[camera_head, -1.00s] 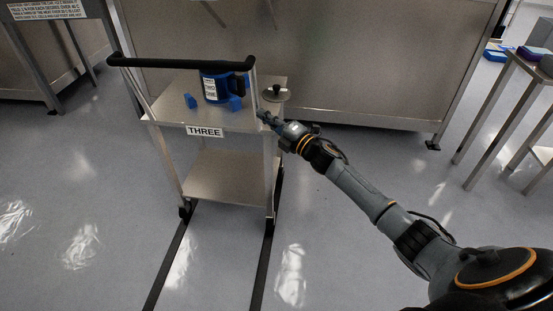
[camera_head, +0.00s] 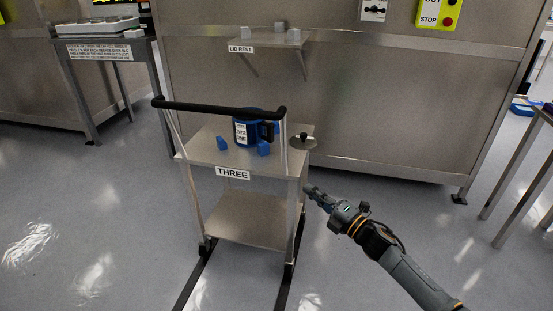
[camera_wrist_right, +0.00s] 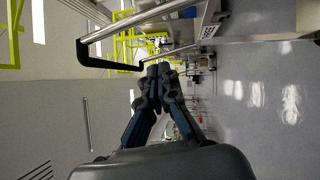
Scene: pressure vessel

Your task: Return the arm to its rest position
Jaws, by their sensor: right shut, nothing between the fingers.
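My right gripper (camera_head: 314,192) is shut and empty, in the air just right of the cart (camera_head: 210,156) in the head view. It also shows in the right wrist view (camera_wrist_right: 160,70), with its fingertips together. My right arm reaches in from the lower right. The cart is labelled THREE and has a black handle bar. A blue vessel (camera_head: 243,130) with a dark handle stands on its top shelf, with small blue blocks (camera_head: 263,148) beside it. A round metal lid (camera_head: 303,141) with a dark knob is at the shelf's right corner. My left gripper is not in view.
A LID REST shelf (camera_head: 270,40) sticks out from the steel cabinet (camera_head: 400,110) behind the cart. A table (camera_head: 105,50) stands at the back left, and another table (camera_head: 520,150) at the right edge. Open floor lies around the cart, with dark rails running forward from it.

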